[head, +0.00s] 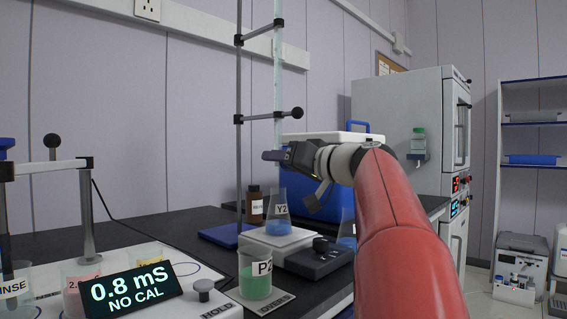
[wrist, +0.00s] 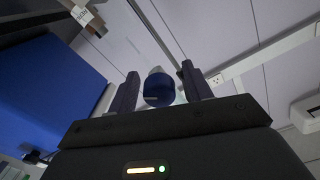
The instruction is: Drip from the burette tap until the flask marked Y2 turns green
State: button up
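The burette (head: 278,70) is a clear tube clamped upright on a stand. Below it the flask marked Y2 (head: 279,208) stands on a white stirrer plate (head: 275,238), and its liquid is blue. My gripper (head: 275,156) is at the burette's lower end, just above the flask, and hides the tap in the head view. In the wrist view a round blue knob, seemingly the burette tap (wrist: 158,91), sits between my gripper's two fingers (wrist: 158,95). The fingers are apart, with narrow gaps showing beside the knob.
A beaker marked P2 (head: 256,275) with green liquid stands in front. A dark control box (head: 320,258) and another flask with blue liquid (head: 347,232) are on the right. A meter (head: 133,288) reads 0.8 mS, NO CAL. A blue cooler (head: 312,192) stands behind.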

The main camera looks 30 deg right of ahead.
jog(key=v, duration=0.7)
jog(key=shift+s+d+b, duration=0.15)
jog(key=shift+s+b, duration=0.2)
jog(key=shift+b, duration=0.05)
dwell(0.4)
